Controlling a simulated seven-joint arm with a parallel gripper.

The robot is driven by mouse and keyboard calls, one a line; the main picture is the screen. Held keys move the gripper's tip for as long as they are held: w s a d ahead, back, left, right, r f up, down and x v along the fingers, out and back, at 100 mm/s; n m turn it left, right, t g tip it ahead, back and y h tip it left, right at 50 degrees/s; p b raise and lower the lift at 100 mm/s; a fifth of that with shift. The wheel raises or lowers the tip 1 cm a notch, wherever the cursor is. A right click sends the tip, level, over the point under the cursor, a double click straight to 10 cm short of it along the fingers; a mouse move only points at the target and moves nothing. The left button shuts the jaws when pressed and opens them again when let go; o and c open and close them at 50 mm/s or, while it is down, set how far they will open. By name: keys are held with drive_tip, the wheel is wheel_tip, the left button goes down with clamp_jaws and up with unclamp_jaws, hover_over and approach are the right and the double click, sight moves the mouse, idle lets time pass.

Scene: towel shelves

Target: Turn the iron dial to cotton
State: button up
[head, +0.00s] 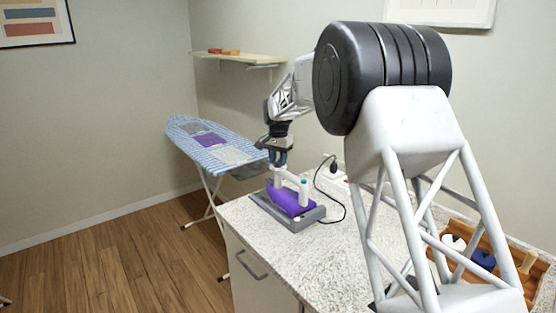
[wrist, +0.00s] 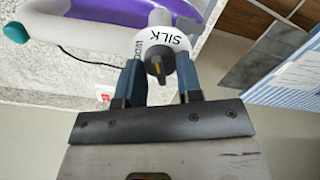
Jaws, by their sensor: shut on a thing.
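The iron (head: 291,199) is purple and white and sits on a grey rest on the counter. In the wrist view its purple and white body (wrist: 110,12) shows at the top left, with a teal knob at its left end. My gripper (head: 279,160) reaches down onto the iron from above. In the wrist view its two blue fingers (wrist: 158,82) are shut on the dial, one on each side.
The grey rest (head: 262,209) stands on the speckled counter (head: 290,250). A striped ironing board (head: 215,148) stands behind at the left. A wooden tray (head: 513,277) with spools is at the right. A wall shelf (head: 240,57) is above.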

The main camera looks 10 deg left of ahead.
drive_tip(key=n, duration=2.3)
drive_tip(key=shift+n, duration=0.3)
drive_tip(key=n, duration=0.3)
drive_tip(key=shift+n, duration=2.3)
